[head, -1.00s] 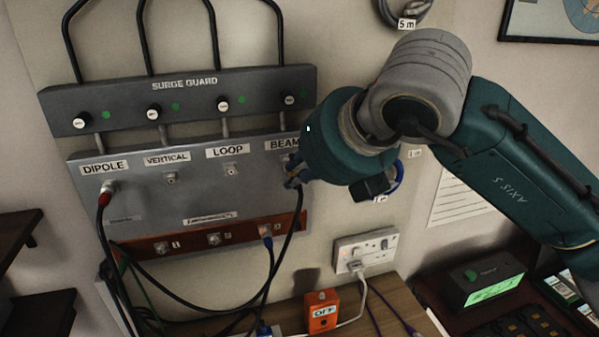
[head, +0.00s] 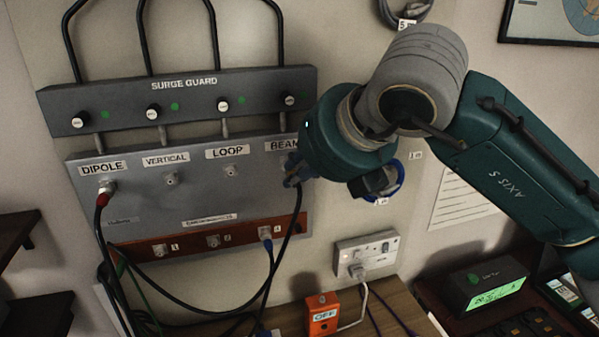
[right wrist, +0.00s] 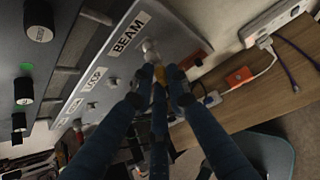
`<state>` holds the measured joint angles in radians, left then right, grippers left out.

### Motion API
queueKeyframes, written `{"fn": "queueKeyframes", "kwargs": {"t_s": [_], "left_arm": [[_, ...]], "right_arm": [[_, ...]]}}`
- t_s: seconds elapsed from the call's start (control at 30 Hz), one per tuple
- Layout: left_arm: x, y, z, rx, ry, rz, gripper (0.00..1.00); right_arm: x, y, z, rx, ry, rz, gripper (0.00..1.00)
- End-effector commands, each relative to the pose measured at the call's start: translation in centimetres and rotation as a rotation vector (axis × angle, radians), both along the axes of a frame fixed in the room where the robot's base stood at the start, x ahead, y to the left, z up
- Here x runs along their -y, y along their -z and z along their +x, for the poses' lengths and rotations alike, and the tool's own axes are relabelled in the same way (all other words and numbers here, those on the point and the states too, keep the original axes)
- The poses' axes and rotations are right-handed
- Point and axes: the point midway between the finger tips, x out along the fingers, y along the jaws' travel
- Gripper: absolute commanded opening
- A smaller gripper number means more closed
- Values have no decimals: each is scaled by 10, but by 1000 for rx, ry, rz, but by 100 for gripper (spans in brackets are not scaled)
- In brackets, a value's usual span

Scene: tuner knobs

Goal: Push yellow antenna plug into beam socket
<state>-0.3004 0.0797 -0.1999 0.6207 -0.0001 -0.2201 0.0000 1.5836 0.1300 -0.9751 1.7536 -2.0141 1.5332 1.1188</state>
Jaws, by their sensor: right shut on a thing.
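The yellow antenna plug (right wrist: 160,76) is between the fingertips of my right gripper (right wrist: 160,92) in the right wrist view, with the gripper shut on it. The plug's front end points at the silver beam socket (right wrist: 150,46) under the BEAM label and looks in line with it; I cannot tell how deeply it is seated. In the head view my right gripper (head: 293,172) is at the BEAM position on the grey panel (head: 200,200), and the hand hides the socket and most of the plug. A black cable hangs down from the gripper. My left gripper is not in view.
A red-collared plug (head: 104,198) sits at the DIPOLE socket. The VERTICAL (head: 171,179) and LOOP (head: 230,171) sockets are empty. A blue-cabled plug (head: 265,233) is on the brown lower strip. An orange OFF box (head: 322,314) stands below, near a wall outlet (head: 366,254).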

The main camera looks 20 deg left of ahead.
Motion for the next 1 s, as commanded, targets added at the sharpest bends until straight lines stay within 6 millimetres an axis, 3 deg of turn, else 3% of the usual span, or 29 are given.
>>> {"fn": "queueKeyframes", "kwargs": {"t_s": [0.43, 0.47, 0.57, 1.0], "left_arm": [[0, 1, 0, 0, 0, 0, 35], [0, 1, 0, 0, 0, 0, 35], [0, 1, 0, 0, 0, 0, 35], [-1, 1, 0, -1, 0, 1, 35]], "right_arm": [[-6, 0, 9, 1, -1, 0, 0], [-7, 0, 9, 1, -1, 0, 17], [-6, 0, 9, 1, -1, 0, 37], [0, -9, 4, 2, 1, 1, 37]]}}
